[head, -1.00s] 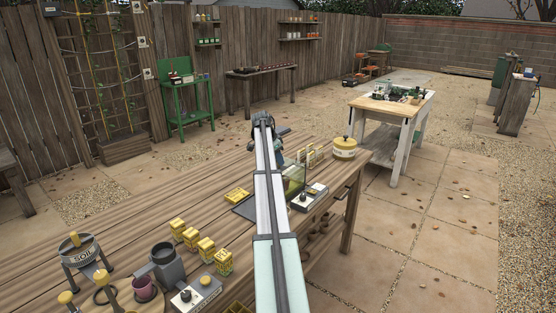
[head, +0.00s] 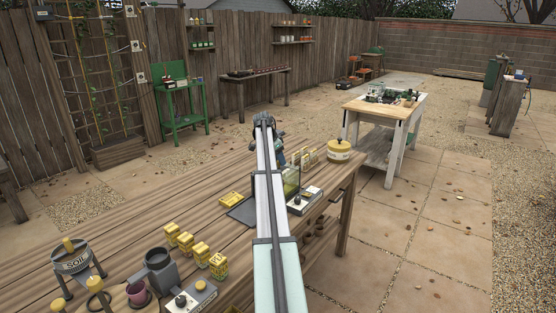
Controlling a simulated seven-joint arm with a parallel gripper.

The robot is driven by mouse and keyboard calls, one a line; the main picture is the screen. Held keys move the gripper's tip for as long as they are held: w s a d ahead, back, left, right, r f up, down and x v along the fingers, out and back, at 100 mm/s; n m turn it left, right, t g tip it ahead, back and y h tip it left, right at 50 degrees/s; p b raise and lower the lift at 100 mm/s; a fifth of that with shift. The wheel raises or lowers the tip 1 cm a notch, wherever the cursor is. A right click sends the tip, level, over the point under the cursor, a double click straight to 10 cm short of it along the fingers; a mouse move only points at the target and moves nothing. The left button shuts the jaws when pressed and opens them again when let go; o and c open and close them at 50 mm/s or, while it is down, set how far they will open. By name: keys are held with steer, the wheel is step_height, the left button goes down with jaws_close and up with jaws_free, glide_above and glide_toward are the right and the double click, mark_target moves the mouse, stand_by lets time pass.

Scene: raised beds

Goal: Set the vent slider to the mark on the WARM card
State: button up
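I cannot pick out the vent slider or the WARM card for certain. A grey box with a knob and a yellow part (head: 305,202) sits on the wooden bench, right of my arm, beside an upright greenish pane (head: 291,181). Another grey box with a black and a yellow knob (head: 193,300) is at the bottom. Small pale cards hang by the trellis, one of them a white card (head: 136,46); their writing is too small to read. My arm reaches forward over the bench. Its far end is largely hidden behind my own links, and no gripper fingers show.
On the bench (head: 140,218) stand several yellow blocks (head: 201,251), a SOIL container (head: 71,258), a grey cup-like device (head: 160,266), a dark flat plate (head: 242,211) and a lidded yellow pot (head: 339,150). A pale table (head: 372,106) stands beyond. Paving at right is open.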

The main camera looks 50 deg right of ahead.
steer(key=shift+o, duration=0.2)
steer(key=v, duration=1.3)
steer(key=shift+a+r, duration=0.2)
steer(key=shift+r, duration=0.15)
